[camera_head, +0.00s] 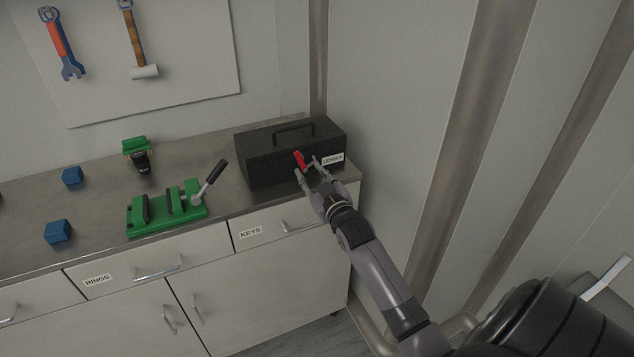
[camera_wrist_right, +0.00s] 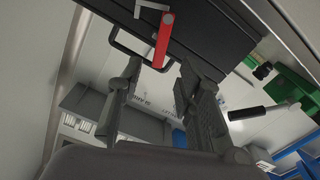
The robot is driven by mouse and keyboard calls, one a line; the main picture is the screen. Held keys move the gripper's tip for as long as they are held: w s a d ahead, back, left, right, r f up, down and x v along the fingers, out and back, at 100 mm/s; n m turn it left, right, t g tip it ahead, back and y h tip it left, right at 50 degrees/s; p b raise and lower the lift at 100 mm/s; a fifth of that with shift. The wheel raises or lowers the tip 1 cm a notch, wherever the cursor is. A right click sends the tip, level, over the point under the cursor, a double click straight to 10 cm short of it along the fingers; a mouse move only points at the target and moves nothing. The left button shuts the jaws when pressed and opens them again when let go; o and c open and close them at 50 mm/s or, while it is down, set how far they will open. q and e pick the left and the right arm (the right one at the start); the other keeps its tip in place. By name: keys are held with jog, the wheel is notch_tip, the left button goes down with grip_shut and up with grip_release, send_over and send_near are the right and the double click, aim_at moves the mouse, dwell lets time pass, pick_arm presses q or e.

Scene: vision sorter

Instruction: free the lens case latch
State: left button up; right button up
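The lens case (camera_head: 265,153) is a black box with a top handle and a "LENSES" label, standing at the right end of the counter. Its red latch (camera_head: 300,160) is on the front face, and it also shows in the right wrist view (camera_wrist_right: 163,42). My right gripper (camera_head: 308,170) is open at the case front, its fingers on either side of the latch's lower end. In the right wrist view the fingertips (camera_wrist_right: 157,72) are apart, with the latch's end between or just beyond them; contact cannot be told. My left gripper is not in view.
A green vise (camera_head: 165,209) with a black-tipped lever stands left of the case. Blue cubes (camera_head: 58,231) and a green-and-black item (camera_head: 138,153) are further left. Drawers labelled RINGS and KEYS (camera_head: 262,231) are below the counter. The wall is close on the right.

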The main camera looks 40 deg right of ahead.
jog(key=shift+v, duration=1.85)
jog(key=s+a+f+g+y, duration=0.1)
jog(key=s+a+f+g, duration=0.1)
jog(key=f, duration=1)
jog(key=s+a+f+g+y, duration=0.1)
jog(key=s+a+f+g, duration=0.2)
jog(key=f, duration=0.9)
jog(key=s+a+f+g+y, duration=0.1)
jog(key=s+a+f+g, duration=0.1)
jog(key=s+f, duration=0.45)
jog(key=s+a+f+g, duration=0.1)
jog(key=s+a+f, duration=0.2)
jog(key=f, duration=0.6)
jog(key=s+a+f+g, duration=0.2)
jog(key=s+f, duration=0.4)
jog(key=s, duration=0.5)
jog(key=s+a+f+g+y, duration=0.1)
jog(key=s+a+f+g, duration=0.2)
jog(key=s, duration=0.9)
jog(key=s+a+f+n+g, duration=0.1)
jog(key=s+a+f+g, duration=0.2)
jog(key=s+f, duration=0.6)
jog(key=s, duration=0.3)
jog(key=shift+a, duration=0.4)
